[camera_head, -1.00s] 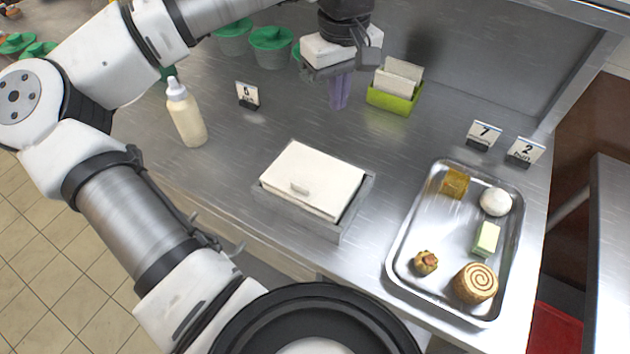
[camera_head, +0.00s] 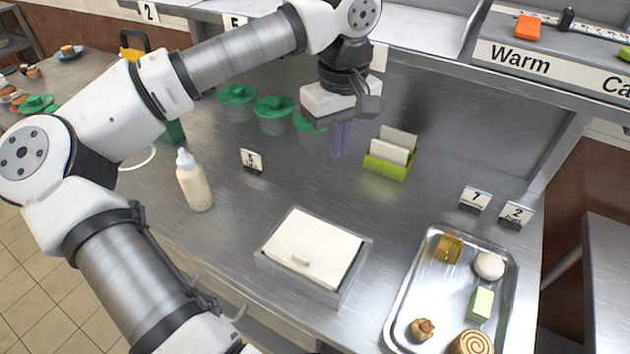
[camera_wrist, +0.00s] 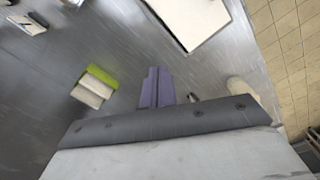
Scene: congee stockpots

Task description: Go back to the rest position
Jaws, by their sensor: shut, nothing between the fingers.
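My gripper (camera_head: 340,140) hangs above the back middle of the steel counter (camera_head: 240,205) in the head view, its purple fingers pointing down. The fingers are together and hold nothing. In the wrist view the purple fingers (camera_wrist: 156,88) show side by side over bare counter. The gripper is apart from every object, left of the green card holder (camera_head: 388,163) and behind the white-lidded box (camera_head: 313,246).
Green-lidded containers (camera_head: 274,113) stand behind and left of my gripper. A cream squeeze bottle (camera_head: 194,182) stands at left. A metal tray (camera_head: 402,306) with several food pieces lies at right. A shelf marked "Warm" (camera_head: 520,62) overhangs the back right. The counter's middle is clear.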

